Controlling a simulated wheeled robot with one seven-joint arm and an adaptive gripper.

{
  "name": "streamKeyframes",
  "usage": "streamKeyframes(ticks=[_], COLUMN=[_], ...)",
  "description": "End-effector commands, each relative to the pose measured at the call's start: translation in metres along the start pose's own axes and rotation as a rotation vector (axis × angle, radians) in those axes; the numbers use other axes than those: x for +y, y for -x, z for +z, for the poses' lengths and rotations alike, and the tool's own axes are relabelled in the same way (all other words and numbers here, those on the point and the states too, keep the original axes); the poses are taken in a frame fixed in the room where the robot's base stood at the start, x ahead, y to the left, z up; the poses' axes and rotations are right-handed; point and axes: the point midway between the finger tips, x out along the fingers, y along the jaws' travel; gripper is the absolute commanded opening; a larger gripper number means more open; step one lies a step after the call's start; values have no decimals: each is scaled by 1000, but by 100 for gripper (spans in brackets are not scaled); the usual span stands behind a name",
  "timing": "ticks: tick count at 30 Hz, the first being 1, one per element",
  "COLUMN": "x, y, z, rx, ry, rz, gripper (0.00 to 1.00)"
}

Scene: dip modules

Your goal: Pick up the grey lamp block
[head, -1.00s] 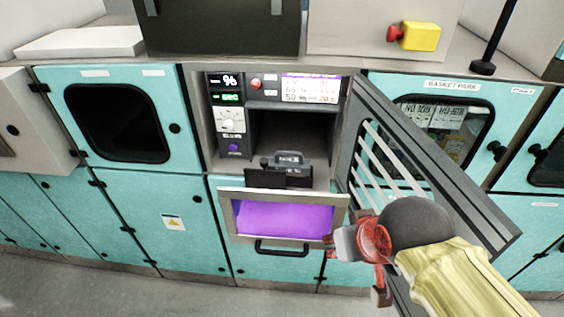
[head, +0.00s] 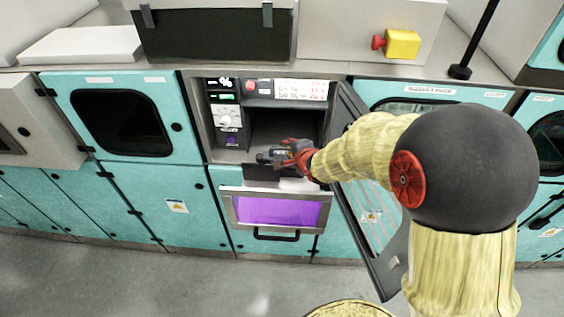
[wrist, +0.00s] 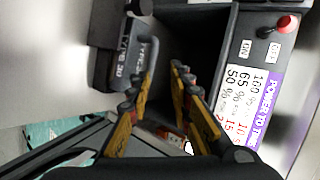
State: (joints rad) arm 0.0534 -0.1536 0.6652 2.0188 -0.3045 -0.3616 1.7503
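The grey lamp block (head: 266,156) sits at the mouth of the dark bay in the middle machine, partly hidden by my gripper (head: 293,158). In the wrist view the block (wrist: 128,62) is dark grey with a lettered face and a bar-like part on its side. There my gripper (wrist: 162,74) shows two yellow fingers apart, with open space between them. The left fingertip overlaps the block's right edge in the picture; I cannot tell whether it touches. The block does not appear to be between the fingers.
A purple-lit tilted panel (head: 270,210) is below the bay. A control panel (head: 228,118) lines the bay's left side. A red button (wrist: 284,24) is near the bay in the wrist view.

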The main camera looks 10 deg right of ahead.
Motion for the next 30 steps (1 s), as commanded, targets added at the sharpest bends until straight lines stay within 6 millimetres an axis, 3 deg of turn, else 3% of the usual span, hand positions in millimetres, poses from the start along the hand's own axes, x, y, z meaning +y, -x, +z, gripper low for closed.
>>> streamKeyframes(ticks=[3,7,20,30], x=[15,20,16,12], y=[-27,-39,-73,-112], z=[7,12,12,10], rx=[-38,-64,-68,-68], ry=[-147,-228,-244,-243], rz=[-36,-59,-63,-62], gripper=[21,21,21,21])
